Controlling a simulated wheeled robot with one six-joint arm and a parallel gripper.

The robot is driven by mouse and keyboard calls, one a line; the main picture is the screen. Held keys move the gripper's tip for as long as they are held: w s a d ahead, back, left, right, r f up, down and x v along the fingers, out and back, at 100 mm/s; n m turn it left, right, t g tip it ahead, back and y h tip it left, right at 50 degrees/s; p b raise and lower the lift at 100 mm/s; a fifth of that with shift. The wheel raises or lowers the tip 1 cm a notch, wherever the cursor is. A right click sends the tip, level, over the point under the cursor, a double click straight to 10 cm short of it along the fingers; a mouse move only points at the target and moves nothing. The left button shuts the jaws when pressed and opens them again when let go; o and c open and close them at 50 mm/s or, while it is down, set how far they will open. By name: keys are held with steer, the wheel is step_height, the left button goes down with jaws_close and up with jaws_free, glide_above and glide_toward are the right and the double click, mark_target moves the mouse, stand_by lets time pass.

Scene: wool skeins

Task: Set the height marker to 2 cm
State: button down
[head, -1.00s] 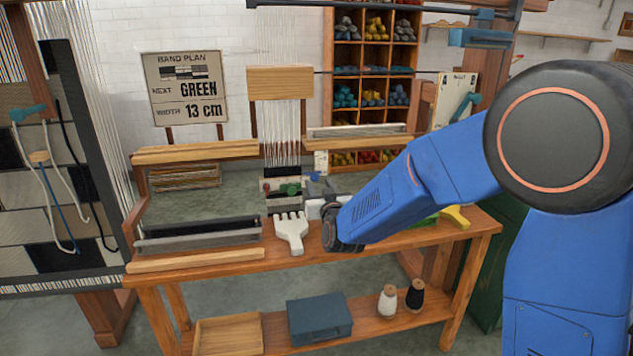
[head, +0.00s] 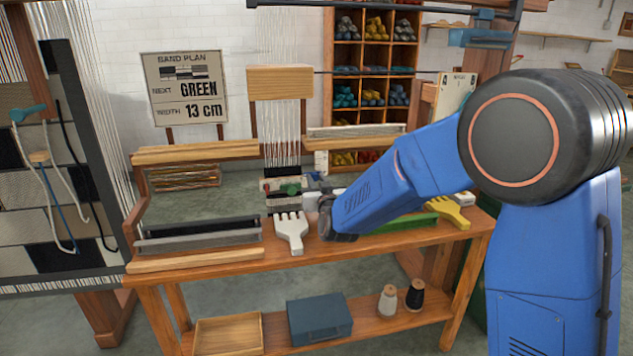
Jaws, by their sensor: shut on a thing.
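My gripper (head: 309,186) is at the small loom in the middle of the bench. Its jaws are shut on a small part there, which I take to be the height marker; my wrist and its small size hide its shape. A green knob (head: 290,188) and a red piece sit just left of the jaws, in front of the woven black and white band (head: 281,204). A pale upright scale (head: 321,163) stands behind the gripper. Its figures are too small to read, so I cannot tell the marker's height.
A white comb-like beater (head: 291,232) lies just left of my wrist on the bench (head: 210,268). A yellow fork (head: 449,212) and a green bar (head: 405,223) lie to the right. A sign (head: 185,88) reads green, 13 cm. Wooden loom bars flank the band.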

step_height(320, 180, up, 2)
steer(key=shift+r, duration=0.1)
steer(key=c, duration=1.5)
jaws_free()
steer(key=v, duration=1.7)
steer(key=shift+s, duration=0.2)
steer(key=shift+d, duration=0.1)
